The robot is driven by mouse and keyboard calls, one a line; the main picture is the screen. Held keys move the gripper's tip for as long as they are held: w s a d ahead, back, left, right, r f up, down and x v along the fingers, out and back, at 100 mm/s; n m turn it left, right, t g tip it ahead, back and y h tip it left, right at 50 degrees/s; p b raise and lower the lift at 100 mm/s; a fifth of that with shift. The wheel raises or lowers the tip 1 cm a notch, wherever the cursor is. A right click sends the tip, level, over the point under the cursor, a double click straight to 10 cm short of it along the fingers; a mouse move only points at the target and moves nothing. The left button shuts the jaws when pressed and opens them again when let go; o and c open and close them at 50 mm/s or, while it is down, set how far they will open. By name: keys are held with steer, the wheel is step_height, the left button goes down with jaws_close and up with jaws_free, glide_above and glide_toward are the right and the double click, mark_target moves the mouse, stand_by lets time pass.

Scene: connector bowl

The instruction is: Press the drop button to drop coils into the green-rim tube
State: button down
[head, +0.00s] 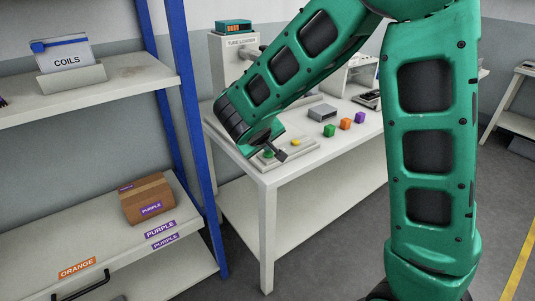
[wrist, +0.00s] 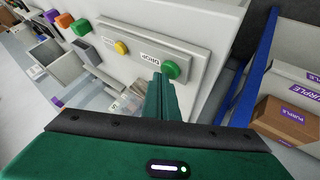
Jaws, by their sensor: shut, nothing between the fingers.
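The drop button is a round green button (wrist: 171,69) beside a DROP label (wrist: 150,57) on a grey panel (wrist: 190,46) in the wrist view. In the head view the green button (head: 268,154) shows at the table's near corner, partly behind my gripper (head: 277,150). My gripper is shut and empty. In the wrist view its closed fingers (wrist: 158,82) end right next to the green button, by its lower left side. I cannot tell whether they touch it. A yellow button (wrist: 121,47) sits on the same panel. I cannot make out a green-rim tube or the coils inside any tube.
Green (head: 329,130), orange (head: 345,123) and purple (head: 360,117) blocks stand on the white table beside a grey box (head: 322,113). The tube loader (head: 228,62) stands behind my arm. A blue-post shelf at left holds a coils bin (head: 72,78) and a cardboard box (head: 148,198).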

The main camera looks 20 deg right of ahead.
mark_target(268, 155)
steer(key=shift+r, duration=0.6)
steer(key=shift+r, duration=2.5)
